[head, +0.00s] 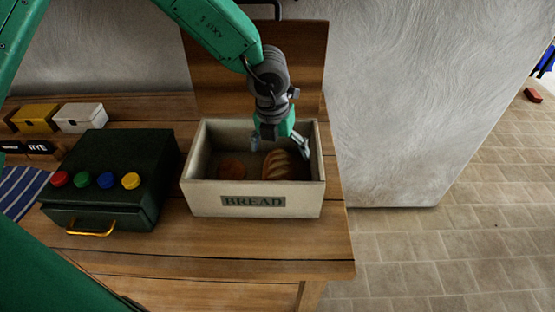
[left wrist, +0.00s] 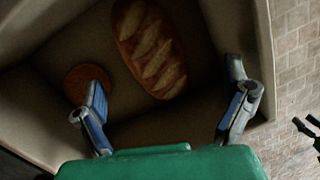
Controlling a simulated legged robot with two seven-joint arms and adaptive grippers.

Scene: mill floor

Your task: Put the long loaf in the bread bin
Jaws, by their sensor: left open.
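The cream bread bin (head: 305,200), marked BREAD, stands open-topped on the wooden table; its walls also surround the left wrist view (left wrist: 262,50). The long loaf (head: 281,166), brown with pale slashes, lies inside the bin on the right side, and it shows in the left wrist view (left wrist: 150,48).
A round brown loaf (head: 232,168) lies in the bin's left part. A dark green box (head: 110,170) with coloured knobs stands left of the bin. A wooden board (head: 215,60) rises behind it. Yellow (head: 36,118) and white (head: 80,118) boxes stand at the back left.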

